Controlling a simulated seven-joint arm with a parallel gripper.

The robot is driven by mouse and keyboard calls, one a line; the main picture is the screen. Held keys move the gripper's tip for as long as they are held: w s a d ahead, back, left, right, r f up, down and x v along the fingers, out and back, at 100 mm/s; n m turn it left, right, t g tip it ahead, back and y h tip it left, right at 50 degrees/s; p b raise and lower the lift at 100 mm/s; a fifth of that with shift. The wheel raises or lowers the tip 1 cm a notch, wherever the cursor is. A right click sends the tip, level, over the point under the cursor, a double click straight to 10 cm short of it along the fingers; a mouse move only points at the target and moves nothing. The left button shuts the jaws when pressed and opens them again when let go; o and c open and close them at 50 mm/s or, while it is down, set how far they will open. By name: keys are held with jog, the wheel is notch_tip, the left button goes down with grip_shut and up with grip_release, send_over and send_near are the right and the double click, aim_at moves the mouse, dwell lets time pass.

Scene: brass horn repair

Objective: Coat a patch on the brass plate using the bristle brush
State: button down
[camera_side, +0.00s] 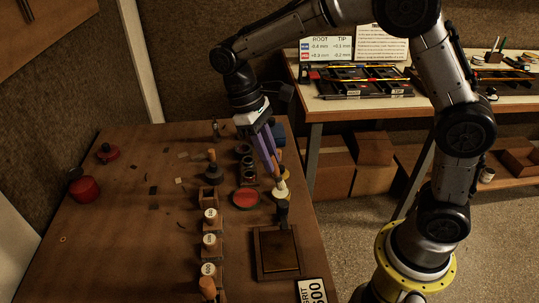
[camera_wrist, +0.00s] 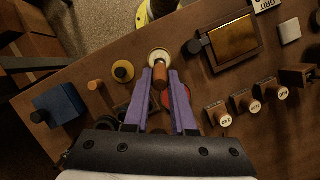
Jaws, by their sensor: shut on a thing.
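My gripper (camera_side: 274,163), with purple fingers, points down over the right side of the bench. In the wrist view its fingers (camera_wrist: 162,80) are shut on a brown wooden handle (camera_wrist: 160,76), which I take to be the bristle brush. The handle's lower end meets a round cream-coloured pot or dish (camera_wrist: 159,56); bristles are hidden, and I cannot tell whether they touch it. The pot also shows in the side view (camera_side: 281,190). The brass plate (camera_wrist: 236,38) lies flat in a dark frame, apart from the brush; it also shows in the side view (camera_side: 279,250).
A dark upright piece (camera_side: 282,212) stands between pot and plate. Several labelled wooden-knobbed blocks (camera_side: 210,242) stand left of the plate. A red disc (camera_side: 245,198) and a blue block (camera_wrist: 58,103) are nearby. A grit card (camera_side: 311,291) lies at the front edge.

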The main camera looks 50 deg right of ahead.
jog(key=shift+f, duration=0.6)
dwell(0.9)
jog(key=shift+r, duration=0.15)
jog(key=shift+r, duration=3.4)
